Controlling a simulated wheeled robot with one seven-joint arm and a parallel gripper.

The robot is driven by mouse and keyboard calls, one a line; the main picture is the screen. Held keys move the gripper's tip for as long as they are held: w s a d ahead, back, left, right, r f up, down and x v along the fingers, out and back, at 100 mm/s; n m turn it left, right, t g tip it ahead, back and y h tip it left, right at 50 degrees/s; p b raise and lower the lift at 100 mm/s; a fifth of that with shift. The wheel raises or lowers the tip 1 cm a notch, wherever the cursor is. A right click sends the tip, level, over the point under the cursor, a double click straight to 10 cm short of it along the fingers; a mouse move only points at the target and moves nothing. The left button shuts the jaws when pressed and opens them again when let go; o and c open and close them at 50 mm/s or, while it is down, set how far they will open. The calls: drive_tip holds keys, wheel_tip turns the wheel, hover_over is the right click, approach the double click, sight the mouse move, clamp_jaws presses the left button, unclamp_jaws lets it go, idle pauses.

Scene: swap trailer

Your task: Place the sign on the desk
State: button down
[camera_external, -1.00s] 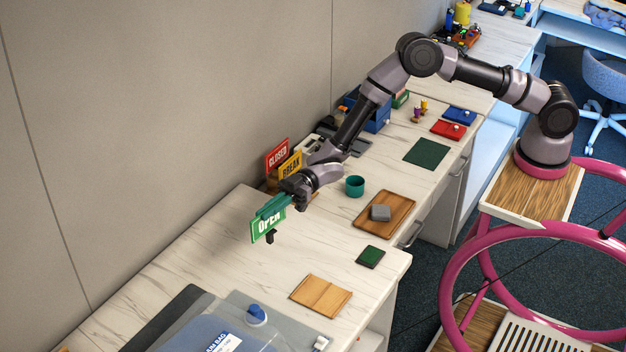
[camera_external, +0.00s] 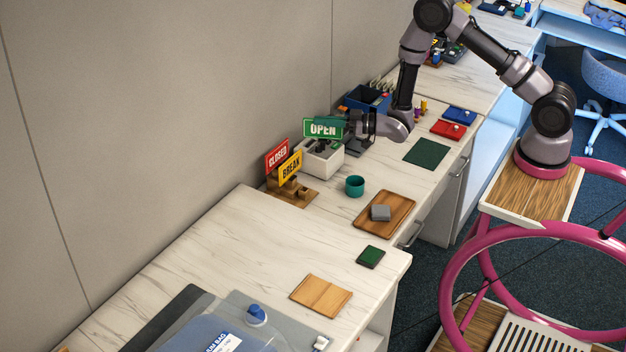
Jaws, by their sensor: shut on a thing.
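A green sign (camera_external: 323,128) reading OPEN is held upright by my gripper (camera_external: 345,127), which is shut on it. The sign is above or just in front of a white box (camera_external: 318,160) at the back of the desk (camera_external: 225,230); I cannot tell whether they touch. A red CLOSED sign (camera_external: 277,156) and a yellow BREAK sign (camera_external: 290,168) stand on a wooden holder (camera_external: 292,192) to the left, near the wall.
A teal cup (camera_external: 355,186), a wooden tray (camera_external: 372,225) with a grey block, a dark green pad (camera_external: 370,257) and a wooden board (camera_external: 320,296) lie on the desk. A blue bin (camera_external: 368,101) is behind my gripper.

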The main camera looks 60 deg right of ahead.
drive_tip(key=s+d+m+t+h, duration=0.1)
drive_tip(key=s+d+m+h, duration=0.25)
drive_tip(key=d, duration=0.65)
drive_tip(key=s+d+m+t+h, duration=0.1)
drive_tip(key=s+d+m+h, duration=0.2)
drive_tip(key=d, duration=0.7)
drive_tip(key=w+a+n+g+y, duration=0.2)
drive_tip(key=a+n+y, duration=0.15)
drive_tip(key=a, duration=0.75)
drive_tip(key=w+a+r+n+g+y, duration=0.1)
drive_tip(key=w+a+n+y, duration=0.2)
drive_tip(key=a, duration=0.9)
drive_tip(key=w+a+n+g+y, duration=0.15)
drive_tip(key=a+n+y, duration=0.3)
drive_tip(key=a, duration=0.65)
drive_tip(key=s+a+n+g+y, duration=0.2)
drive_tip(key=s+a+g, duration=0.2)
drive_tip(key=a, duration=0.6)
drive_tip(key=s+a+r+n+g+y, duration=0.1)
drive_tip(key=s+a+g, duration=0.3)
drive_tip(key=a, duration=0.6)
drive_tip(key=s+a+r+n+g+y, duration=0.1)
drive_tip(key=s+a+n+g, duration=0.3)
drive_tip(key=a, duration=0.7)
drive_tip(key=shift+y, duration=0.85)
drive_tip(key=shift+f, duration=0.1)
wheel_tip(320, 180, down, 9)
drive_tip(key=shift+f, duration=0.2)
drive_tip(key=shift+f, duration=0.15)
